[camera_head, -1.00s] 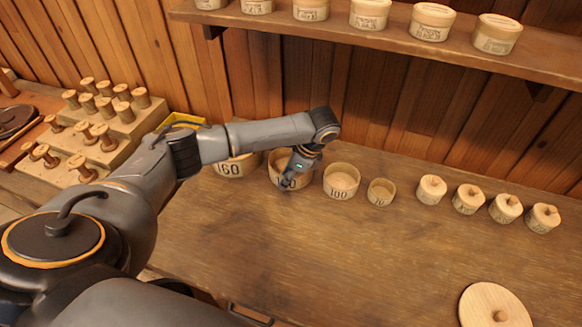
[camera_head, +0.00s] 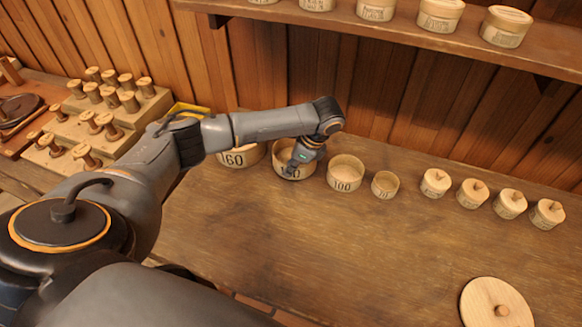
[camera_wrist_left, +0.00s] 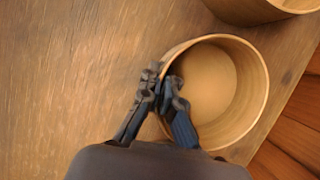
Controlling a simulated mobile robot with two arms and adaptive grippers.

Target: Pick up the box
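The box is a round, open wooden tub (camera_head: 283,174) with a dark number on its front, partly covered by my gripper. It stands in the row on the bench. My left gripper (camera_head: 294,164) reaches down to it from above. The left wrist view shows the same round box (camera_wrist_left: 255,92), open and empty-looking, with a pale bottom. There my left gripper (camera_wrist_left: 161,80) has one finger inside the wall and one outside, closed on the rim at its left side. The box appears to rest on the bench. My right gripper is not in view.
A tub marked 160 (camera_head: 240,158) stands left of the box, and tubs marked 100 (camera_head: 345,175) and 70 (camera_head: 385,186) stand right. Several small lidded pots (camera_head: 473,194) follow. A shelf (camera_head: 400,38) hangs above. The bench front is clear except a round lid (camera_head: 490,305).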

